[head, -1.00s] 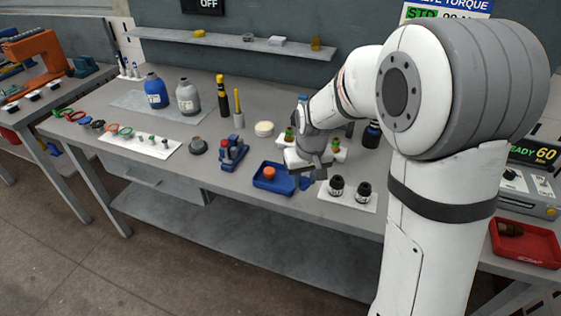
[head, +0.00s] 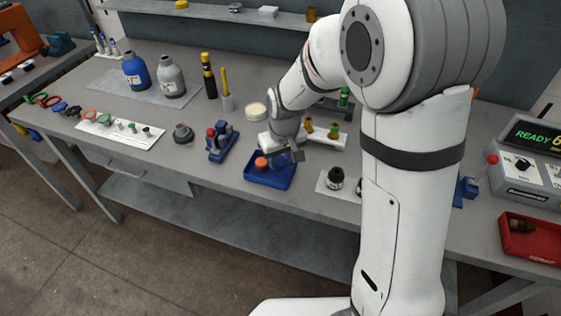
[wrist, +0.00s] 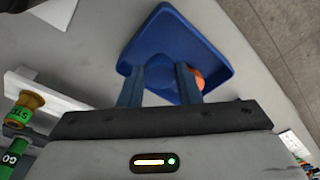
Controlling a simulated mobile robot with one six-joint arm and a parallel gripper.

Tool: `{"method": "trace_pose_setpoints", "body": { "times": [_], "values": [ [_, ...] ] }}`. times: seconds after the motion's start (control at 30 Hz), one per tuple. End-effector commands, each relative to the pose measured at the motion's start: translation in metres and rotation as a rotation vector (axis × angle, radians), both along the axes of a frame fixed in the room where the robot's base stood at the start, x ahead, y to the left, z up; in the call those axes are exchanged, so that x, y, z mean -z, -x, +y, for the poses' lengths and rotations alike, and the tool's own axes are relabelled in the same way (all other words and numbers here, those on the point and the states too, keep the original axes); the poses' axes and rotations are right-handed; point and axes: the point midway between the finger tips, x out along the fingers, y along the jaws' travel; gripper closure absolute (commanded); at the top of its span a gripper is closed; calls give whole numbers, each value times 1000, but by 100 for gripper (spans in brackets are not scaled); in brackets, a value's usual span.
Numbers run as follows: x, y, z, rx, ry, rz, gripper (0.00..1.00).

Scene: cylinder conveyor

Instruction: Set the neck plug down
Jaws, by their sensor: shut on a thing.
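My gripper (head: 289,157) is over the right part of the blue tray (head: 257,181) in the head view. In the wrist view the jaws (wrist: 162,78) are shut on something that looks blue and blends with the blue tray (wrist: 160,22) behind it. I take it to be the neck plug; its outline and its height above the tray floor are hard to tell. An orange round piece (head: 261,163) sits in the tray, left of the jaws in the head view. It also shows in the wrist view (wrist: 199,80), partly hidden by the right finger.
A blue stand with a red knob (head: 217,141) is left of the tray. A white rack with small coloured fittings (head: 333,131) is behind my gripper. A white card with dark caps (head: 335,179) is to the right. Bare bench lies in front of the tray.

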Motion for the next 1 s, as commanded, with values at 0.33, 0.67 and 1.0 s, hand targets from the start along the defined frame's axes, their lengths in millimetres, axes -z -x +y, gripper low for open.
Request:
{"method": "trace_pose_setpoints", "body": {
  "times": [0.33, 0.67, 1.0],
  "values": [
    [18, 0, 1, -2, 0, 0, 91],
    [21, 1, 1, -3, 0, 0, 61],
    [12, 1, 2, -4, 0, -2, 61]
  ]
}}
